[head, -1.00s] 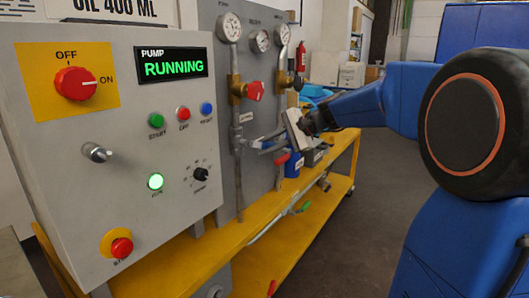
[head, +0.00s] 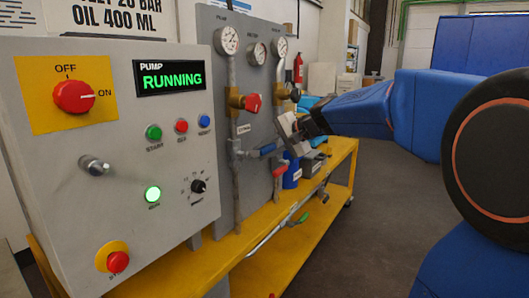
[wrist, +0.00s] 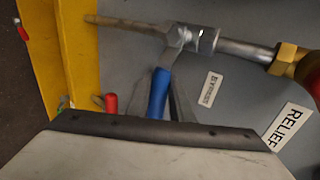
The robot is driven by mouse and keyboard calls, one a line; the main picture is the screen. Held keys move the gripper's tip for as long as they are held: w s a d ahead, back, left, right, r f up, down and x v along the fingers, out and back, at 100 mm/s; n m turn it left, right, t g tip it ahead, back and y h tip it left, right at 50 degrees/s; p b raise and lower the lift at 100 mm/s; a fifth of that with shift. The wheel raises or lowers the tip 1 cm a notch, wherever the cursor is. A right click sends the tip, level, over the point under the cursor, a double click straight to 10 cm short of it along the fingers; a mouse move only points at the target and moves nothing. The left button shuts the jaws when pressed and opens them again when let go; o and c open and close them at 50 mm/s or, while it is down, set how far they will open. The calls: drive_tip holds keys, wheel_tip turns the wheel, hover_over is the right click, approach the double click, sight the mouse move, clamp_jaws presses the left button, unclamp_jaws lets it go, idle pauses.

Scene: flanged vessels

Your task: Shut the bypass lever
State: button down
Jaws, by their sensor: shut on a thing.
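The blue-handled lever (head: 267,150) sits on a valve (head: 236,152) in the vertical pipe of the grey panel. Its handle points right, across the pipe. In the wrist view, the blue handle (wrist: 158,92) runs from the valve body (wrist: 184,38) down between my finger pads. My gripper (head: 284,142) is shut on this handle; the wrist view (wrist: 164,115) shows dark fingers either side. The handle's end is hidden behind my gripper's body. A small label (wrist: 211,88) beside the handle is too blurred to read.
A red-handled lever (head: 278,169) sits just below my gripper. A red knob on brass (head: 252,103) is above the valve. The pump control box (head: 110,200) stands left, its display reading RUNNING. The yellow bench (head: 330,165) runs underneath; open floor lies to the right.

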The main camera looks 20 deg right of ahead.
drive_tip(key=c, duration=1.6)
unclamp_jaws()
drive_tip(key=shift+o, duration=0.2)
drive_tip(key=v, duration=1.7)
drive_tip(key=shift+s+r, duration=0.15)
drive_tip(key=shift+d, duration=0.1)
drive_tip(key=s+a+f+n+g+h, duration=0.1)
drive_tip(key=s+a+f+n+h, duration=0.1)
drive_tip(key=s+f, duration=0.6)
drive_tip(key=s+a+f+n+g+h, duration=0.2)
drive_tip(key=s+f+n, duration=0.3)
drive_tip(key=s+f, duration=0.4)
drive_tip(key=s+a+f+n+g+h, duration=0.1)
drive_tip(key=s+a+f+n+h, duration=0.1)
drive_tip(key=s+f, duration=0.6)
wheel_tip(320, 180, down, 6)
drive_tip(key=shift+s+a+r+n, duration=0.15)
drive_tip(key=shift+s+a+n, duration=0.1)
drive_tip(key=shift+a+n, duration=0.7)
